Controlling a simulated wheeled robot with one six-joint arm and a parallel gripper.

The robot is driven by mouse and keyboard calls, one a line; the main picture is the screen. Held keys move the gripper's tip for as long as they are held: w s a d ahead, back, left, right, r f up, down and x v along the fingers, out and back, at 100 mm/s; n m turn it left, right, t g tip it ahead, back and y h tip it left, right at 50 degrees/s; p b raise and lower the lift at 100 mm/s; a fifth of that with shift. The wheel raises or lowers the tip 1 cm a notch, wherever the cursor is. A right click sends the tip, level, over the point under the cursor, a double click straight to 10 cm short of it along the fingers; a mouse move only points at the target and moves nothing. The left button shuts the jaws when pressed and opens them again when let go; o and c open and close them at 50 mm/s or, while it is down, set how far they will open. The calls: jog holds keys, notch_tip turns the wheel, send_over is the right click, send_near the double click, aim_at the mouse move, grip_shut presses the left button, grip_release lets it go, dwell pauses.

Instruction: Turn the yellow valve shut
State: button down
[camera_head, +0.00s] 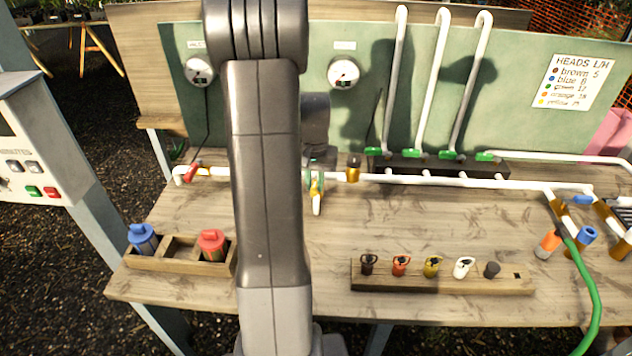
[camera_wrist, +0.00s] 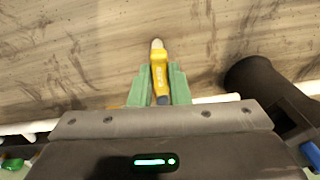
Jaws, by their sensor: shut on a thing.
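The yellow valve handle (camera_wrist: 159,72) is between the two green fingers of my gripper (camera_wrist: 163,78) in the wrist view. The fingers are shut on it, and its pale tip sticks out beyond them. The handle lies across the white pipe (camera_wrist: 50,125), pointing away from it over the table. In the head view the yellow handle (camera_head: 315,189) shows just right of my arm, on the white pipe (camera_head: 430,180), pointing toward the table's front. My gripper (camera_head: 315,180) is partly hidden there by my arm. The valve body is mostly hidden.
A red-handled valve (camera_head: 191,172) is on the same pipe to the left. A brass fitting (camera_head: 353,168) is close on the right. Green-handled valves (camera_head: 412,153) stand behind. A wooden rack of plugs (camera_head: 445,285) lies in front. Bare tabletop (camera_head: 400,225) lies between.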

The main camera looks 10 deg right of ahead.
jog(key=w+a+m, duration=0.2)
jog(key=w+m, duration=0.3)
jog(key=m, duration=1.1)
jog(key=shift+w+a+m+b, duration=0.35)
jog(key=shift+m, duration=0.05)
jog(key=shift+r, duration=0.1)
jog(key=c, duration=1.4)
grip_release()
jog(key=shift+o, duration=0.2)
notch_tip(320, 180, up, 14)
jog(key=b, duration=0.1)
jog(key=shift+f, duration=0.25)
